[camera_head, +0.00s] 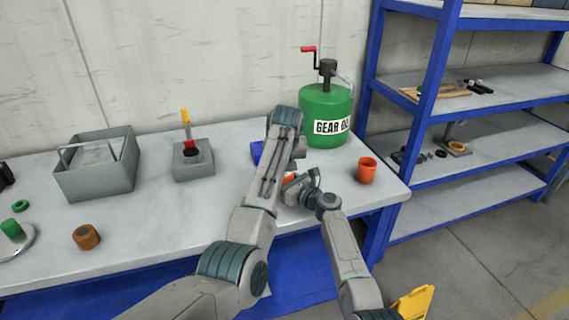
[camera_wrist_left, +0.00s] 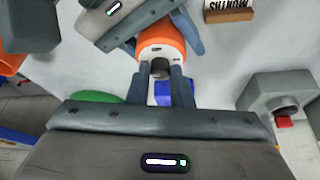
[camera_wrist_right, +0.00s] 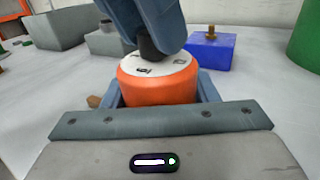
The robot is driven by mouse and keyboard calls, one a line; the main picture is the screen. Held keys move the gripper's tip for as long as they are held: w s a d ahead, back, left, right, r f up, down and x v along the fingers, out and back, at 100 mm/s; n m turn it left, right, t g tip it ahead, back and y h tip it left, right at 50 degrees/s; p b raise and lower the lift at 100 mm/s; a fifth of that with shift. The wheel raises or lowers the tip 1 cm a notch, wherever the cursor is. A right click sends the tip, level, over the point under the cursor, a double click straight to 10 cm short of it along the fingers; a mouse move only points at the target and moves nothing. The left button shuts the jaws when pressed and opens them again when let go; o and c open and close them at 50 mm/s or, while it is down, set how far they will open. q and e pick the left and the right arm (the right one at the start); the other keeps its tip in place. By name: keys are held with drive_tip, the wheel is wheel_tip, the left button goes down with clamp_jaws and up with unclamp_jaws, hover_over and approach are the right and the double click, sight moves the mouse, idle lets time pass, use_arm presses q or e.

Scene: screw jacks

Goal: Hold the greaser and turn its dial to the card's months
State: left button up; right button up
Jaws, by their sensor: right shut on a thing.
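The greaser (camera_wrist_right: 158,82) is an orange cylinder with a white marked dial (camera_wrist_right: 153,63) on top. It stands upright in the right wrist view, with my right gripper (camera_wrist_right: 160,92) shut around its body. A dark knob (camera_wrist_right: 149,46) rises from the dial. My left gripper (camera_wrist_left: 160,80) is over the greaser, its fingers apart on either side of the knob; whether they touch it I cannot tell. The dial's setting is not readable. A card (camera_wrist_left: 228,4) printed "MONTHS" stands in a wooden holder (camera_wrist_left: 230,24); its number is out of view. My arms mostly hide the greaser in the head view.
A blue block with a brass fitting (camera_wrist_right: 211,51) stands close behind the greaser. A green gear oil drum (camera_head: 325,112) and an orange cup (camera_head: 366,171) are to the right. A grey bin (camera_head: 97,168) and a grey block (camera_head: 193,166) stand left.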

use_arm(q)
drive_tip(key=o, duration=0.4)
drive_tip(key=shift+r, duration=0.1)
wheel_tip(320, 180, up, 10)
idle(0.3)
use_arm(e)
drive_tip(key=o, duration=1.2)
drive_tip(key=shift+o, duration=0.2)
